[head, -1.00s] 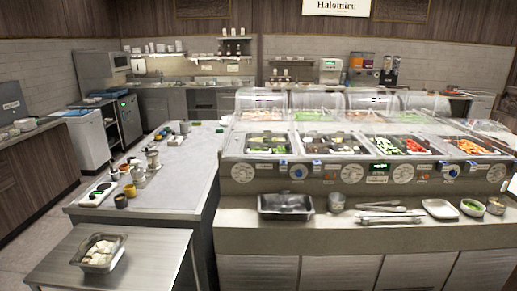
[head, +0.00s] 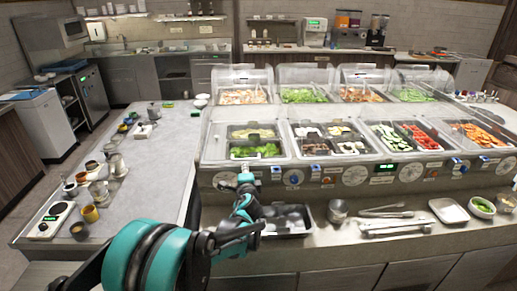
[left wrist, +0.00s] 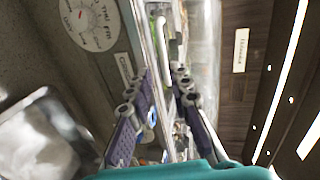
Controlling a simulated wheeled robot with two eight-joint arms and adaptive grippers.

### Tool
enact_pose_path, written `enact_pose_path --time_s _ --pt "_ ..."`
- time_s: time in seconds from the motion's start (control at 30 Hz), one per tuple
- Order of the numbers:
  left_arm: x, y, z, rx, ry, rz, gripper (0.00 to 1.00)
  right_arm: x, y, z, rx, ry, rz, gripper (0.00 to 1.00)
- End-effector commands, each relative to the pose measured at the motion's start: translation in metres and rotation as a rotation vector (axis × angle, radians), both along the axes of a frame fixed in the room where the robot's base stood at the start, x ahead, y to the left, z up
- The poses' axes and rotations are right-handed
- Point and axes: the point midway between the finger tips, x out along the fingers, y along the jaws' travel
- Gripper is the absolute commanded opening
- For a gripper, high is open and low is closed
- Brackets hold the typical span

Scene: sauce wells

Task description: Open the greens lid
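The front-left well of the sauce counter holds bright green leaves (head: 256,151), with another pan of paler food behind them. A clear lid (head: 214,133) appears to lie shut over this well. My left gripper (head: 247,178) is at the front edge of this well, just below the lid's front rim. In the left wrist view its two fingers (left wrist: 160,78) stand apart, with a pale edge strip running between and beyond them. I cannot tell whether they touch it. My right gripper is in neither view.
A metal tray (head: 297,234) sits on the front ledge, right beside and below my left gripper. A dial (head: 225,181) is on the counter front to its left. Tongs (head: 387,213) and a white dish (head: 449,210) lie further right. A side table (head: 165,170) stands left.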

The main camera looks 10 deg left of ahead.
Motion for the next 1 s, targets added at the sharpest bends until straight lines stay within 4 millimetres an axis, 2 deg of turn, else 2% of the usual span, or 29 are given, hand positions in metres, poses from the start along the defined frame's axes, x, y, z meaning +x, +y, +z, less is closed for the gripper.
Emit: enact_pose_path --time_s 0.17,0.43,0.6,0.97,1.0 --pt "0.015 0.0 -0.005 0.033 -0.005 -0.014 0.2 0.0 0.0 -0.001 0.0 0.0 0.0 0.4" --pt "0.055 0.012 -0.015 0.031 -0.005 -0.012 0.2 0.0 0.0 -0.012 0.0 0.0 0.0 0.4" --pt "0.074 0.018 -0.019 0.03 -0.005 -0.012 0.2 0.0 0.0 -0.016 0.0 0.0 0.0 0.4" --pt "0.08 0.019 -0.019 0.029 -0.004 -0.012 0.2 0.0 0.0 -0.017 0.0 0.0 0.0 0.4" --pt "0.079 0.019 -0.019 0.029 -0.004 -0.012 0.09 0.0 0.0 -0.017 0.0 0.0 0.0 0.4"
